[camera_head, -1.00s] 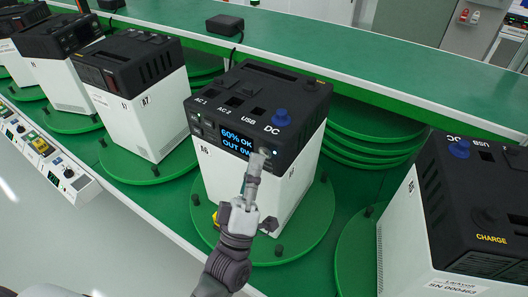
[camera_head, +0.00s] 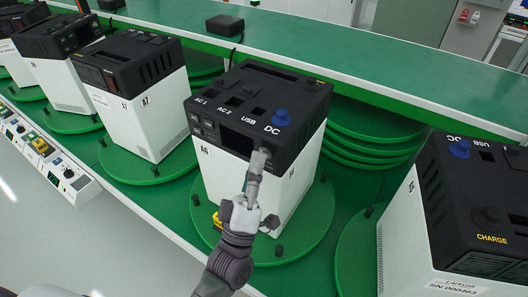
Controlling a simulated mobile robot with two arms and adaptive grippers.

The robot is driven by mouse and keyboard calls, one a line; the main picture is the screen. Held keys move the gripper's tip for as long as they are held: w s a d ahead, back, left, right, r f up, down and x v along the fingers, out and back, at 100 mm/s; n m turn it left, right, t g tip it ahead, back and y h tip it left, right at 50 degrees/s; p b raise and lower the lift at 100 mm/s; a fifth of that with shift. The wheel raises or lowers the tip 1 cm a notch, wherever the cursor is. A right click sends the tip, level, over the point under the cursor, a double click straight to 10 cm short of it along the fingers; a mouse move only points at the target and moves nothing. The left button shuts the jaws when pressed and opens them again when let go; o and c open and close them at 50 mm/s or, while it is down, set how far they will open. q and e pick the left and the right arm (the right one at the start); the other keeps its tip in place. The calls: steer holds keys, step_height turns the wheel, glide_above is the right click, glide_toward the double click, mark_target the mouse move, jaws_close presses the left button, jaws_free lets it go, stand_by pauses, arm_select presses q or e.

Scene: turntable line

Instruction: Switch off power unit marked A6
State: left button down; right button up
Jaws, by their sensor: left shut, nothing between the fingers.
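The power unit marked A6 (camera_head: 228,178) is a white box with a black top, standing on a green turntable (camera_head: 305,235) in the middle. Its front display (camera_head: 236,140) is dark. A blue knob (camera_head: 282,117) sits by the DC label on its top. My left gripper (camera_head: 258,160) is shut and empty, its fingertips at the right end of the unit's black front panel, by the display. They seem to touch the panel and hide that spot. My right gripper is not in view.
Unit A7 (camera_head: 145,125) stands on its turntable to the left, with more units beyond. Another unit (camera_head: 400,235) stands at the right. A green shelf (camera_head: 330,58) runs behind, with a black box (camera_head: 225,25) on it. A control panel (camera_head: 65,170) lies at the left.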

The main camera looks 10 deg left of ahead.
arm_select(q)
steer(key=shift+s+a, duration=0.2)
steer(key=shift+s, duration=0.5)
steer(key=shift+s, duration=0.1)
steer(key=shift+s+a+p, duration=0.15)
steer(key=shift+s+a, duration=0.15)
steer(key=shift+s, duration=0.45)
steer(key=shift+s+a+p, duration=0.2)
steer(key=shift+s+a, duration=0.05)
steer(key=shift+s, duration=0.5)
steer(key=shift+s+a+p, duration=0.15)
steer(key=shift+s+a, duration=0.15)
steer(key=shift+s, duration=0.45)
